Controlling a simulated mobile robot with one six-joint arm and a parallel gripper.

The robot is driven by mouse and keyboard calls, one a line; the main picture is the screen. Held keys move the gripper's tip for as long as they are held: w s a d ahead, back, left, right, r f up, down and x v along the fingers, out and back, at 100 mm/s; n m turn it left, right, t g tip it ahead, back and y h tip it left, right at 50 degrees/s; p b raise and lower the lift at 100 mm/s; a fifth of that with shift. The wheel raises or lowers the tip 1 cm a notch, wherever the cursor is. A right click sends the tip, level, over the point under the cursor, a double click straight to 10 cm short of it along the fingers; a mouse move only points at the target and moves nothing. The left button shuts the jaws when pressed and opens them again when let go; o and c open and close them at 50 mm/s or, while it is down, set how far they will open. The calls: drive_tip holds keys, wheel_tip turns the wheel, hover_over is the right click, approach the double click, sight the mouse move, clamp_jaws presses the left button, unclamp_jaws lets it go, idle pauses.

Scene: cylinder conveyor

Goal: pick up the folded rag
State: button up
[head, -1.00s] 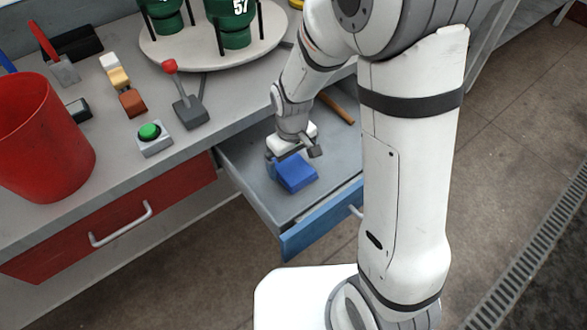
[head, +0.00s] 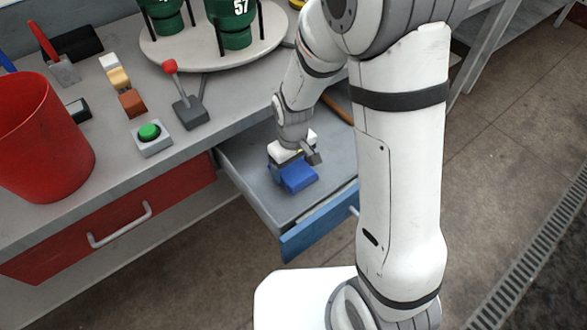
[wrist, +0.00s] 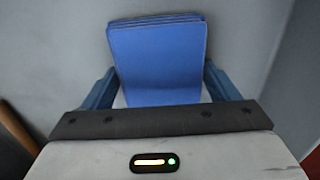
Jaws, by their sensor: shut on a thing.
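The folded rag (head: 298,178) is a blue, layered block in the open drawer of the workbench. In the wrist view the rag (wrist: 158,58) lies between the two fingers, with its folded layers at the far edge. My gripper (head: 291,168) is down in the drawer at the rag and shut on it. In the wrist view its fingers (wrist: 160,88) sit at the rag's left and right sides. The near end of the rag is hidden by the gripper body. I cannot tell whether the rag touches the drawer floor.
The open drawer (head: 240,178) has a blue front, and a wooden handle (head: 338,108) lies at its back. On the bench stand a red bin (head: 40,140), a green button box (head: 151,139), a red-knobbed lever (head: 187,105) and a round turntable (head: 190,55) with green cylinders.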

sight(293, 166)
wheel_tip(293, 166, up, 10)
drive_tip(key=p, duration=0.1)
drive_tip(key=shift+p, duration=0.3)
